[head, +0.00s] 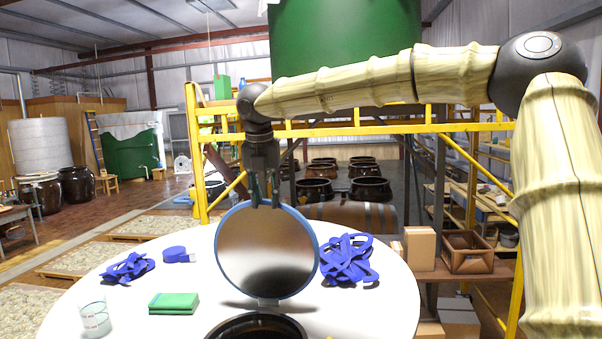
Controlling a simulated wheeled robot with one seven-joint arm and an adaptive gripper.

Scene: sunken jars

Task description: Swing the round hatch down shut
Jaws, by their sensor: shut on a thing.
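The round hatch (267,252) stands nearly upright in the head view, a grey metallic disc with a blue rim. A small pale hinge piece (268,301) shows at its lower edge. In front of it, at the bottom edge of the picture, is a dark round opening with a black rim (258,318), partly cut off. My gripper (264,198) points down at the top of the hatch and is shut on its rim. The back of the hatch is hidden.
A yellow railing (380,129) stands behind. Cardboard boxes (419,248) and a wooden crate (467,252) are at right.

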